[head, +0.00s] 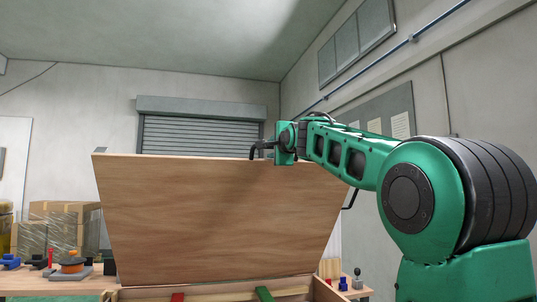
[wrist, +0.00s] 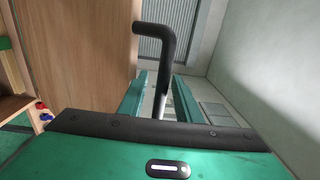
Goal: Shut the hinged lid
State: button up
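The wooden lid (head: 215,215) stands raised and nearly upright at the back of the crate (head: 215,291), its broad face toward me. In the wrist view the lid (wrist: 75,55) fills the left side. A black bent bar (wrist: 168,50), seemingly a handle on the lid, reaches from near the wood's edge down between my fingers. My gripper (head: 262,150) is at the lid's top edge, right of its middle. In the wrist view my gripper (wrist: 159,95) has its two green fingers apart, one on each side of the bar, with narrow gaps showing. Contact with the bar is unclear.
Wrapped cardboard boxes (head: 62,225) and small tools stand on a bench at left. A grey shutter (head: 200,133) is behind. Space above the lid is clear.

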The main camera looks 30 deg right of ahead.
jog(key=shift+x, duration=1.05)
jog(key=shift+c, duration=0.7)
grip_shut()
jog(key=shift+d, duration=0.25)
jog(key=shift+a, duration=0.1)
jog(key=shift+s+f, duration=0.15)
